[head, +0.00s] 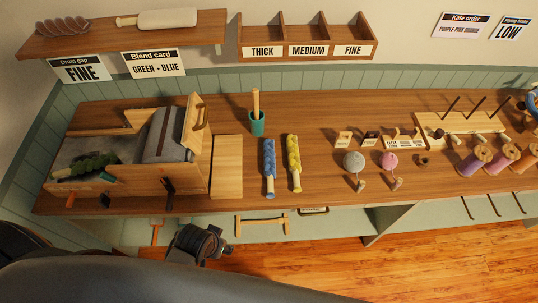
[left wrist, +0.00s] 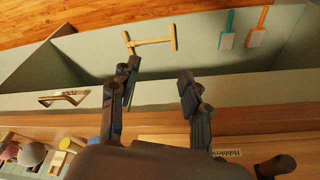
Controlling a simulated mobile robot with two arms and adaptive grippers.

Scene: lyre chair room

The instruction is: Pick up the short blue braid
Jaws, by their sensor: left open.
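A short blue braid (head: 269,162) lies on the wooden bench, with a pale stick-like end toward the front edge. A yellow braid (head: 293,162) lies close to its right, apart from it. My left gripper (head: 202,243) is in front of the bench's front edge, left of and nearer than the blue braid. In the left wrist view my left gripper (left wrist: 159,78) is open with nothing between its fingers, facing the lower shelf. My right gripper is not in view.
A drum carder (head: 150,150) stands left of the braids. Grey and pink balls (head: 388,161) lie to the right. A wooden T-ended tool (head: 262,223) is on the lower shelf. Bench between braids and balls is clear.

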